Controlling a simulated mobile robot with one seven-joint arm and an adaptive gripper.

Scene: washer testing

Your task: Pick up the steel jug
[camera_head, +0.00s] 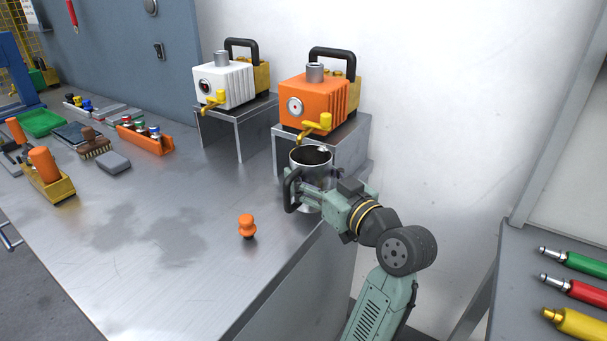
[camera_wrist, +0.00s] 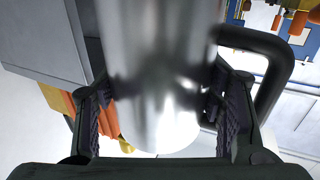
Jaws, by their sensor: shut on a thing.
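The steel jug (camera_head: 312,158) is a shiny open-topped cylinder with a black handle, at the front of the orange machine's stand. In the head view its handle points left, and its dark inside shows. My gripper (camera_head: 314,194) is shut on the jug's body from the right front. In the wrist view the jug (camera_wrist: 160,70) fills the middle, between the two dark finger pads of my gripper (camera_wrist: 165,115), and its black handle (camera_wrist: 275,75) is at the right. The jug looks upright. I cannot tell whether its base touches the table.
The orange machine (camera_head: 318,100) stands on a metal stand behind the jug, its yellow tap close above the jug's rim. A white machine (camera_head: 222,84) stands to its left. An orange knob (camera_head: 247,226) is on the steel table (camera_head: 190,270), left of my gripper. The table's front middle is clear.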

